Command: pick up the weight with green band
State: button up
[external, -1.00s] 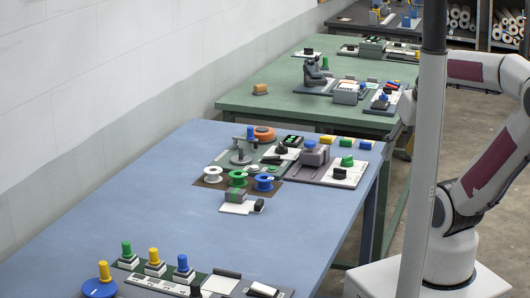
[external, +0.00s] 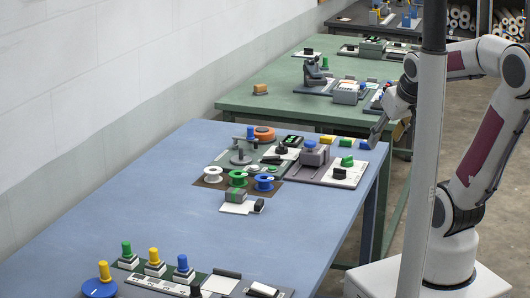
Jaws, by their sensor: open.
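A grey block with a green band (external: 236,196), which looks like the weight, stands on a white plate (external: 234,208) near the middle of the blue table (external: 190,235). A small black knob is beside it on the right. My gripper (external: 377,131) is open and empty, above the far right corner of the blue table. It is well to the right of the banded block and farther back. Its fingers look small and dark at this distance.
White, green and blue spools (external: 237,178) stand just behind the block. A grey device with a blue knob (external: 313,154) and small coloured blocks (external: 345,142) lie between it and my gripper. A light vertical post (external: 422,150) partly hides my arm. The table's left middle is clear.

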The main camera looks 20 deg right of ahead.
jog(key=w+a+f+n+t+y, duration=0.1)
jog(key=w+a+f+n+t, duration=0.15)
jog(key=w, duration=0.75)
jog(key=w+a+f+n+t+y, duration=0.1)
jog(key=w+a+f+n, duration=0.15)
jog(key=w, duration=0.75)
jog(key=n+y, duration=0.3)
jog(key=y, duration=0.5)
send_near(236, 195)
jog(key=shift+g, duration=0.45)
jog(key=w, duration=0.1)
jog(key=w+d, duration=0.1)
jog(key=w+d+r, duration=0.1)
jog(key=shift+w, duration=0.35)
jog(key=shift+s+a+f, duration=0.2)
jog(key=shift+a+f, duration=0.15)
jog(key=shift+a, duration=0.15)
jog(key=shift+x, duration=1.25)
